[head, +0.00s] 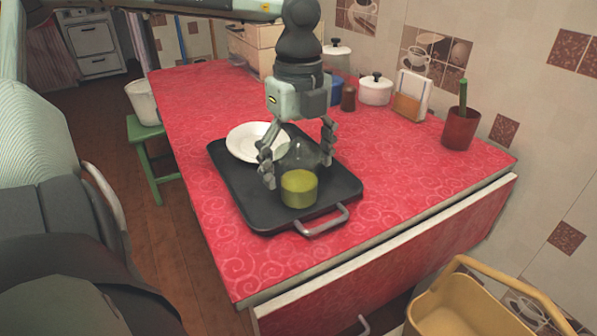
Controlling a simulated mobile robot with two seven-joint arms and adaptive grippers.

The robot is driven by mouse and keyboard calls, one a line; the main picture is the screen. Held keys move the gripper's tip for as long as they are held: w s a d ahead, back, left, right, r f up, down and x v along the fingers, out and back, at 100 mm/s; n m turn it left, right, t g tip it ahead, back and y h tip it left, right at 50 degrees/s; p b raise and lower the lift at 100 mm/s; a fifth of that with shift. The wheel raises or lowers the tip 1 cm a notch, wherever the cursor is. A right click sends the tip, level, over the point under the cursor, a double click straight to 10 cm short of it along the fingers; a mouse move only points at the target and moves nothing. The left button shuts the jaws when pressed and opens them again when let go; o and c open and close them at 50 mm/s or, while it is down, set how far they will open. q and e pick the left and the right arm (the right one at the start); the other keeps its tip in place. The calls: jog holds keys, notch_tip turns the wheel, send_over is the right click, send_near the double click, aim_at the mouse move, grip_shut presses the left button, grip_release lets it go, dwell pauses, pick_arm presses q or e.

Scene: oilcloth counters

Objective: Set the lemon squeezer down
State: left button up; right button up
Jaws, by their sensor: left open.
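The lemon squeezer (299,189) has a yellow-green cup with what looks like a clear dome on top. It stands upright on a black tray (340,185) with a grey handle, towards the tray's front right. My left gripper (297,168) points down over it and is open, with one finger on each side of the clear top. Whether a finger touches it I cannot tell. My right gripper is not in view.
A white plate (243,142) lies on the tray behind the squeezer. White lidded pots (375,91), a napkin holder (411,95) and a red cup (460,129) line the wall side. The red counter (420,175) is clear right of the tray. A yellow basket (455,315) is below.

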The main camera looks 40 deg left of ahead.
aim_at(299, 138)
pick_arm(q)
notch_tip(299, 138, up, 10)
jog(key=shift+r, duration=0.15)
dwell(0.7)
